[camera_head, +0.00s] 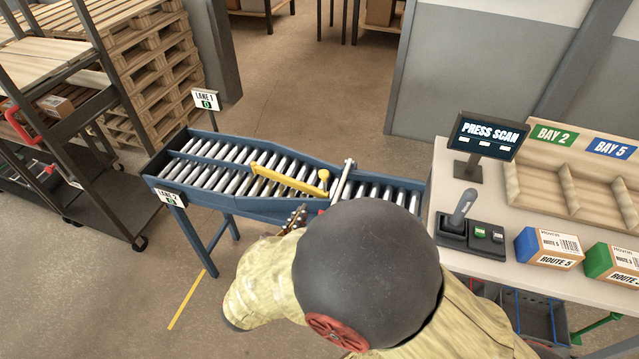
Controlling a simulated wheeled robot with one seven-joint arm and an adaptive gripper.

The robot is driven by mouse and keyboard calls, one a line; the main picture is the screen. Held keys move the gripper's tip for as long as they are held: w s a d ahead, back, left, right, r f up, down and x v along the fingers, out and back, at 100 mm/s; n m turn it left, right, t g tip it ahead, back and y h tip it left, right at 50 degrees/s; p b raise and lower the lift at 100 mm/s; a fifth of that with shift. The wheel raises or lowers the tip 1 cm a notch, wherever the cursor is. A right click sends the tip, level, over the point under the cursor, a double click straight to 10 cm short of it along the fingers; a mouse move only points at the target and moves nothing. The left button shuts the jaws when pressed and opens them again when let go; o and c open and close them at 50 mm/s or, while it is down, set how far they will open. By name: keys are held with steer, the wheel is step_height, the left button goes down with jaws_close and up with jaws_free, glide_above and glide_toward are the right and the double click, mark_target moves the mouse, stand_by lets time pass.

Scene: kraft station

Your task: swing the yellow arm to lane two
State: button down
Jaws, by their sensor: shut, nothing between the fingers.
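The yellow arm (285,180) lies at a slant across the rollers of the blue conveyor (320,158). Its free end points left and a round yellow knob (324,174) stands at its right end. The conveyor splits into two lanes on the left. The lane 1 sign (206,100) stands at the far lane, and another small sign (171,197), hard to read, is at the near lane. My gripper (296,216) is at the conveyor's near side, below the yellow arm in the picture and apart from it. It is shut and empty, partly hidden by my own arm.
A grey metal bar (342,182) crosses the conveyor right of the knob. At right, a bench holds a "PRESS SCAN" screen (487,134), a scanner (460,212) and two route boxes (548,248). A shelf cart (75,130) stands at left. Floor beyond the conveyor is clear.

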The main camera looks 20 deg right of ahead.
mark_target(324, 177)
steer(key=b+x, duration=0.4)
steer(key=x, duration=0.9)
steer(key=shift+f, duration=0.15)
steer(key=shift+w+d, duration=0.3)
steer(key=shift+w, duration=0.05)
steer(key=d+r+b+x, duration=0.1)
steer(key=r+x, duration=0.1)
steer(key=x, duration=1.1)
steer(key=shift+s+r, duration=0.2)
steer(key=shift+a+r, duration=0.1)
